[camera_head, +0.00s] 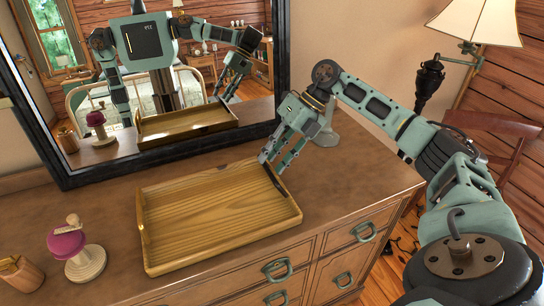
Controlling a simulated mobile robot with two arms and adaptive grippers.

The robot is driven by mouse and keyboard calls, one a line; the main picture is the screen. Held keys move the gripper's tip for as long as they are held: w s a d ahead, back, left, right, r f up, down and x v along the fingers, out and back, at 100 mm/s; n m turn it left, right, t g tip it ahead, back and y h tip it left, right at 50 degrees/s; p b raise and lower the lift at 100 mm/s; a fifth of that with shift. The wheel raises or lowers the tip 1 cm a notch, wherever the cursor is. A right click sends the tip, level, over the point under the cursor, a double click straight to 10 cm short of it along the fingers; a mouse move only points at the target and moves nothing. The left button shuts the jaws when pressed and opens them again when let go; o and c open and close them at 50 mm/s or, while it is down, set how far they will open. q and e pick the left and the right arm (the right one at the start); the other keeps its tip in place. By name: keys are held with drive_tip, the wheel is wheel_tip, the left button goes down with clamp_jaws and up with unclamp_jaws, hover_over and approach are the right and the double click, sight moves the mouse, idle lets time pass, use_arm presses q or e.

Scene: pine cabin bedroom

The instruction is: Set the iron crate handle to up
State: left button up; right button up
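I see no iron crate that I can make out. My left gripper is not directly in view.
The dresser top (350,180) is clear right of the tray. A magenta-topped item (68,245) and a small wooden container (20,272) stand at left. The framed mirror (180,155) backs the dresser.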

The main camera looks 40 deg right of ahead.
drive_tip(key=shift+d, duration=0.1)
drive_tip(key=v, duration=1.2)
drive_tip(key=shift+c, duration=0.2)
